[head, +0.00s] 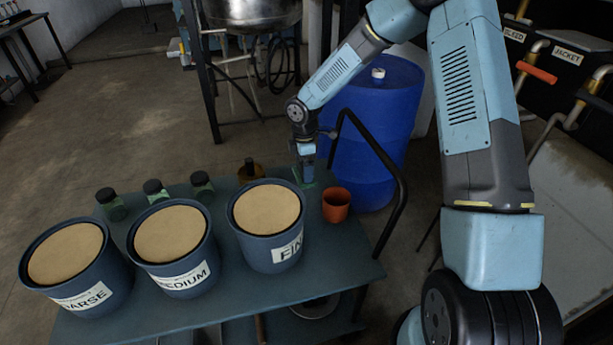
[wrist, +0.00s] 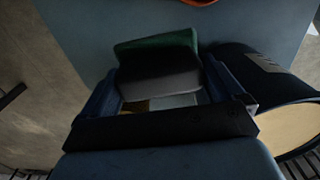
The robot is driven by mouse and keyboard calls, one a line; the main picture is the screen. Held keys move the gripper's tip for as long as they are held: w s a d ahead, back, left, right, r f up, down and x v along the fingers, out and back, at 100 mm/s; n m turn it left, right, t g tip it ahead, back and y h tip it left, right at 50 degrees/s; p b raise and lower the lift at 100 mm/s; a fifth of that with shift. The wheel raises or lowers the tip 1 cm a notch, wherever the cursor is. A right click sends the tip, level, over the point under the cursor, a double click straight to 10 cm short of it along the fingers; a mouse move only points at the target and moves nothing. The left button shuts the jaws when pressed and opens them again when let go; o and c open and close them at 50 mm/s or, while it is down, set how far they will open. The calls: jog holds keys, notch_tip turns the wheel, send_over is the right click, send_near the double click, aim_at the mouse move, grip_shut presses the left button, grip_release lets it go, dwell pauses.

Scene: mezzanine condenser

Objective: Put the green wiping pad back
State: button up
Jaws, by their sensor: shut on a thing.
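The green wiping pad (wrist: 158,48) is between the fingers of my gripper (wrist: 160,78) in the wrist view, green along its upper part and dark grey below. In the head view my gripper (head: 306,168) points down over the far right part of the table, and a bit of the green pad (head: 299,176) shows beside the fingertips. My gripper is shut on the pad. I cannot tell whether the pad touches the table top. The orange cup (head: 336,205) stands just to the right and nearer.
The blue-grey table (head: 330,262) holds three tubs, coarse (head: 75,265), medium (head: 172,248) and fine (head: 268,226). Several green jars (head: 154,190) and an amber bottle (head: 251,172) stand behind them. A black rail (head: 392,180) bounds the right edge, with a blue drum (head: 372,130) beyond.

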jog(key=w+f, duration=0.3)
jog(key=w, duration=0.5)
jog(key=shift+f, duration=0.4)
jog(key=w+f, duration=0.4)
jog(key=f, duration=0.1)
jog(key=shift+w+d, duration=0.15)
jog(key=shift+w+f, duration=0.3)
jog(key=shift+f, duration=0.15)
notch_tip(320, 180, down, 3)
jog(key=shift+r, duration=0.1)
jog(key=o, duration=0.9)
jog(key=shift+r, duration=0.1)
notch_tip(320, 180, up, 12)
jog(key=shift+d, duration=0.1)
